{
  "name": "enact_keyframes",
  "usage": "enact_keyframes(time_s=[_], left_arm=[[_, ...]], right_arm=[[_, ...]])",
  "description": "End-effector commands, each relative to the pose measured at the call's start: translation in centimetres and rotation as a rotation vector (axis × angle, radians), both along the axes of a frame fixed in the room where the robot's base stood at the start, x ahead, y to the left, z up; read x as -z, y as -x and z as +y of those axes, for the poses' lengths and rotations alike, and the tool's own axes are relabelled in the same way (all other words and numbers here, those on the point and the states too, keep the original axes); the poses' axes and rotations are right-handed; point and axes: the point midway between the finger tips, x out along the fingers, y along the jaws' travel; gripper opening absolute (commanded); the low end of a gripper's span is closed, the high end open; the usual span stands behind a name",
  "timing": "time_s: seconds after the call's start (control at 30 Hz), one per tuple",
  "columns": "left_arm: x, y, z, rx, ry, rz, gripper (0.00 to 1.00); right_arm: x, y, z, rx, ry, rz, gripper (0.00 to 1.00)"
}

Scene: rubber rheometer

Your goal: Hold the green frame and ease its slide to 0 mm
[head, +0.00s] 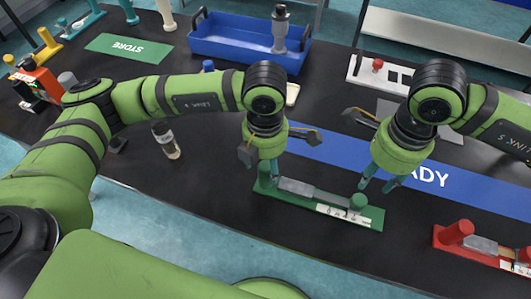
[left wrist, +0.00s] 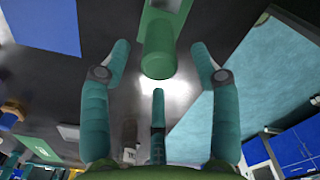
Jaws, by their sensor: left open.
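The green frame (head: 325,209) lies on the black bench, with a grey slide (head: 297,187), a white scale strip (head: 342,215) and a green knob (head: 357,202) towards its right end. My left gripper (head: 265,176) is over the frame's left end and hides much of it. In the left wrist view a green post (left wrist: 158,58) stands between the spread fingertips (left wrist: 158,62), with gaps on both sides. My right gripper (head: 378,186) is above and right of the knob, its fingers apart and apparently empty. I cannot read the scale.
A red frame (head: 480,249) lies to the right. The blue READY mat (head: 430,178) is behind the green frame. A small bottle (head: 166,140) stands left of my left gripper. A blue tray (head: 235,35) and green STORE mat (head: 128,47) are at the back.

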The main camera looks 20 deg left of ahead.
Motion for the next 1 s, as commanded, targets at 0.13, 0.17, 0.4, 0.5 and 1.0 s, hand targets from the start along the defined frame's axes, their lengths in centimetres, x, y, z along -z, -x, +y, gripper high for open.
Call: enact_keyframes(time_s=[0.13,0.17,0.4,0.5,1.0], left_arm=[[2.4,0.1,0.1,-0.002,-0.001,0.005,0.62],[2.7,0.1,0.0,-0.002,-0.001,0.003,0.62],[4.4,0.0,0.0,-0.002,0.002,0.002,0.62],[4.5,0.0,0.0,-0.002,0.001,0.001,0.62],[4.4,0.0,0.0,-0.002,0.001,0.001,0.0]], right_arm=[[0.0,0.0,0.0,0.0,0.0,0.0,0.39],[0.0,0.0,0.0,0.0,0.0,0.0,0.39],[0.0,0.0,0.0,0.0,0.0,0.0,0.39],[0.0,0.0,0.0,0.0,0.0,0.0,0.39],[0.0,0.0,0.0,0.0,0.0,0.0,0.58]])
